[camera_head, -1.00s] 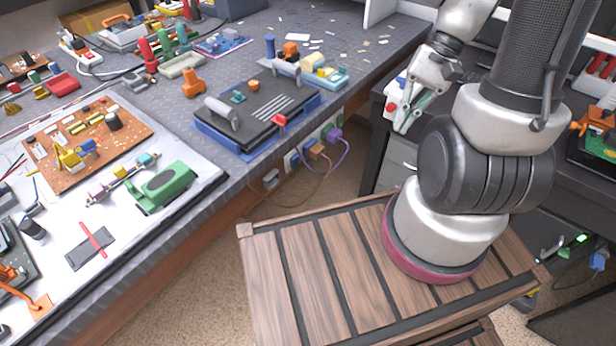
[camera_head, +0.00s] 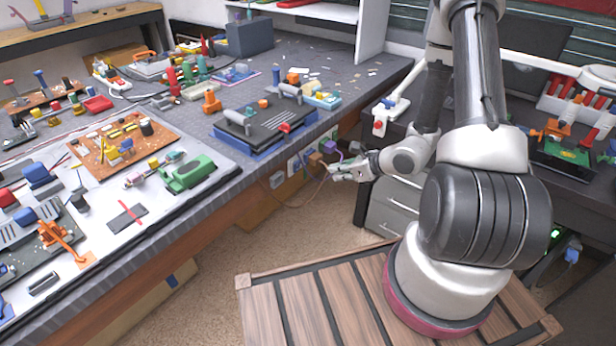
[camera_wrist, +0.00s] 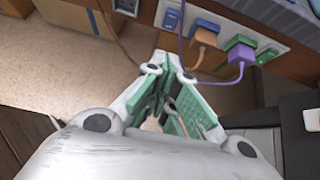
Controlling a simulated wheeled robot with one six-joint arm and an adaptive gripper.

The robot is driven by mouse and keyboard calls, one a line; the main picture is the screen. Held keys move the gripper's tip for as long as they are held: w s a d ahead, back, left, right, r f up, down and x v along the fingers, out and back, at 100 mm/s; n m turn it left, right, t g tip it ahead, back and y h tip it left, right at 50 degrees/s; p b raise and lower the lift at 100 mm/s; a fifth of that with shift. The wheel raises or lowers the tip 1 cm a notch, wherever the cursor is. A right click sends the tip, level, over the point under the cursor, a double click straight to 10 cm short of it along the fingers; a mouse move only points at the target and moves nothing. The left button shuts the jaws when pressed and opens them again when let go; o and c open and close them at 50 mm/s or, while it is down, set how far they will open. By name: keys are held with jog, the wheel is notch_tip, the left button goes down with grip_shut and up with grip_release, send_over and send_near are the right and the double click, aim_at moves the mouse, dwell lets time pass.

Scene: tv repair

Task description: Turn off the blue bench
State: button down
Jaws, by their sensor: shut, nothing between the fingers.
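My gripper (camera_head: 335,170) points left toward the front panel of the left workbench, below its top edge. Its teal-padded fingers are shut and empty in the wrist view (camera_wrist: 160,72). The panel holds a row of sockets in front of the fingers. A blue piece on the panel (camera_wrist: 171,17) is at the upper middle of the wrist view. It also shows in the head view (camera_head: 294,165). Right of it are an orange plug (camera_wrist: 205,33) and a purple plug (camera_wrist: 240,52). I cannot tell whether the blue piece is a switch, or its state.
The grey workbench (camera_head: 215,205) is crowded with boards and tools. Cables hang from the plugs near the fingers, including a purple cable (camera_wrist: 192,25). Grey drawers (camera_head: 388,212) stand below and right of my gripper. Carpet (camera_head: 215,265) lies clear between bench and base.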

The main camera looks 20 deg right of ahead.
jog(key=shift+w+d, duration=0.2)
jog(key=shift+w, duration=0.15)
send_near(297, 167)
jog(key=shift+w+a+f, duration=0.95)
jog(key=shift+w+f, duration=0.85)
jog(key=shift+f, duration=0.8)
